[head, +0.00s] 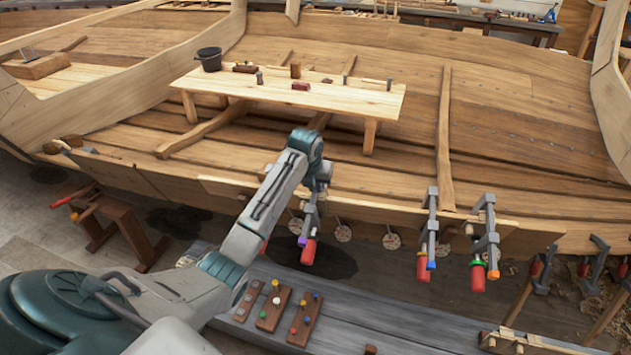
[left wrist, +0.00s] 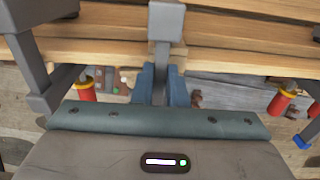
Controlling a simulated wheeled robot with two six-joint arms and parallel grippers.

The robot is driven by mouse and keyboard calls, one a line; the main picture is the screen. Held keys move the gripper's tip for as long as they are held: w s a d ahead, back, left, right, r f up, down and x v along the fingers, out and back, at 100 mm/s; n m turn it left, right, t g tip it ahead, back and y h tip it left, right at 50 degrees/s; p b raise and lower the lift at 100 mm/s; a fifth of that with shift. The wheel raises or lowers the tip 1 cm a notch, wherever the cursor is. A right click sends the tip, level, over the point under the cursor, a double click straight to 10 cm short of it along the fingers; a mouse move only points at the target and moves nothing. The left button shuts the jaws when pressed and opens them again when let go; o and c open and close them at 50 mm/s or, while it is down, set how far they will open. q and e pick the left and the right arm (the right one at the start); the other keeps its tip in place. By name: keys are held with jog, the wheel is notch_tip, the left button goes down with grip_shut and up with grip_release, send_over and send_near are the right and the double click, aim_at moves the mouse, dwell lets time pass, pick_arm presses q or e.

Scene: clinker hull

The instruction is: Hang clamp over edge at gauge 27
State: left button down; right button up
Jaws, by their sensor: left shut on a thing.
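My left gripper (head: 318,186) is at the hull's near plank edge, shut on a grey clamp (head: 309,218) with a red handle and a purple tip. In the left wrist view, the blue fingers (left wrist: 162,88) close around the grey bar of this clamp (left wrist: 163,25). The clamp hangs upright, handle down, beside the upper plank (head: 375,205). I cannot tell whether it rests on the edge. Round gauge discs (head: 343,233) hang below the plank; their numbers are too small to read. My right gripper is not in view.
Two clamps, one with a blue tip (head: 431,232) and one with green and orange marks (head: 487,240), hang on the edge to the right. A wooden table (head: 340,98) stands inside the hull. A grey bench (head: 375,325) with small pegged blocks (head: 273,308) lies below.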

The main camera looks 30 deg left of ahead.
pick_arm(q)
jog(key=shift+w, duration=0.15)
jog(key=shift+w+d+f, duration=0.1)
jog(key=shift+f, duration=0.05)
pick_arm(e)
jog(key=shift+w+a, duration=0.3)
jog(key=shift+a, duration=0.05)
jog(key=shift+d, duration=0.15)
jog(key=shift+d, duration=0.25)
pick_arm(q)
jog(key=shift+s+d+f+p, duration=0.1)
jog(key=shift+s+p, duration=0.15)
jog(key=shift+p, duration=0.05)
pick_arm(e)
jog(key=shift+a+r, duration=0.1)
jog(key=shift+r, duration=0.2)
pick_arm(q)
jog(key=c, duration=1.4)
grip_release()
jog(key=shift+s, duration=0.1)
jog(key=shift+o, duration=0.2)
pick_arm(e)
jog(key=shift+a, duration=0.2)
pick_arm(q)
jog(key=shift+f, duration=0.15)
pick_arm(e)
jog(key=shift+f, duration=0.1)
